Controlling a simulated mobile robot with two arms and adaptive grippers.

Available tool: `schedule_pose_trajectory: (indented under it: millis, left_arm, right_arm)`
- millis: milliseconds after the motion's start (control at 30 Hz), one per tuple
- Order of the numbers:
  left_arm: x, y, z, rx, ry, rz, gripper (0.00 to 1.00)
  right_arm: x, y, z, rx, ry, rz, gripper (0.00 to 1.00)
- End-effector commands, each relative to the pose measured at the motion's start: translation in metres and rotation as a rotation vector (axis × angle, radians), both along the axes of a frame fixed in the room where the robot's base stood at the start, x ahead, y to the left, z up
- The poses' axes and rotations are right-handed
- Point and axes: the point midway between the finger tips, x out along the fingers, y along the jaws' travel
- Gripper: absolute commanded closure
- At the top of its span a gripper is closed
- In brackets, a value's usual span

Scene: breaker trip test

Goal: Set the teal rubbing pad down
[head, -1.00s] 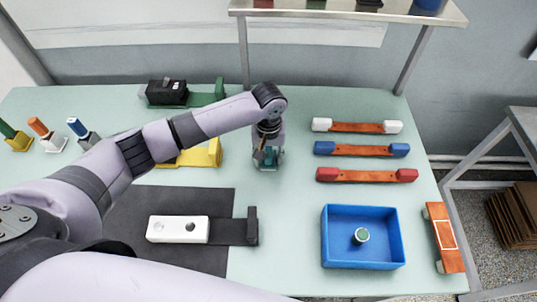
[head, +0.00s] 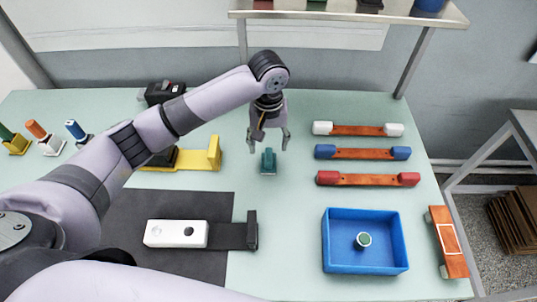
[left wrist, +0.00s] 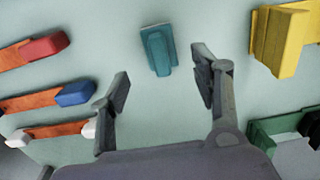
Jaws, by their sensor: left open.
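The teal rubbing pad (head: 268,161) stands on the pale green table, right of the yellow piece, in the head view. In the left wrist view the pad (left wrist: 158,50) lies beyond the fingertips, with clear space between it and both fingers. My left gripper (head: 268,142) is open and empty above the pad; its spread fingers also show in the left wrist view (left wrist: 165,82). My right gripper does not show.
A yellow holder (head: 200,160) is left of the pad. Copper bars with white (head: 357,129), blue (head: 362,153) and red (head: 367,179) ends lie to the right. A blue tray (head: 365,267) and a white device (head: 176,234) are nearer. Table around the pad is clear.

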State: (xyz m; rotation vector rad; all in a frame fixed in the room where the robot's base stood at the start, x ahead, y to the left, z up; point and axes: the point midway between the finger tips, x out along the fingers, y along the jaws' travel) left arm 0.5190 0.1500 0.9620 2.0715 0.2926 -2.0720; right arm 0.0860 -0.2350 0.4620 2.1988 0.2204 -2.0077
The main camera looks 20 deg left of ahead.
Motion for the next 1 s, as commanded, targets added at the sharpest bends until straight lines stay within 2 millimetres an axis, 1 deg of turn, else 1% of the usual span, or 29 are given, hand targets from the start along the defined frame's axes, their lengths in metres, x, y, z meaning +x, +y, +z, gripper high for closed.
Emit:
schedule_pose_trajectory:
  millis: [33,100,200,300,867,1000]
  left_arm:
    - [0.001,-0.001,0.009,-0.001,-0.003,-0.001,0.42]
    - [0.001,-0.001,0.021,-0.001,-0.003,0.000,0.42]
    - [0.001,-0.001,0.033,-0.002,-0.002,-0.001,0.42]
    - [0.000,-0.001,0.040,0.000,-0.001,-0.001,0.42]
    - [0.000,-0.001,0.042,0.000,0.001,0.000,0.42]
    - [0.000,-0.001,0.042,0.000,0.001,0.000,0.42]
  right_arm:
    - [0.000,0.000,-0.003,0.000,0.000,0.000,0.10]
    - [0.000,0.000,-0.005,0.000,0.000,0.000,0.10]
    - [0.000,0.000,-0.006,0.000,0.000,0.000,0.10]
    - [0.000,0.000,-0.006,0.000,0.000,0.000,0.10]
    - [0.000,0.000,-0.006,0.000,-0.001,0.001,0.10]
    - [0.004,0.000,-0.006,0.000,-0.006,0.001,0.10]
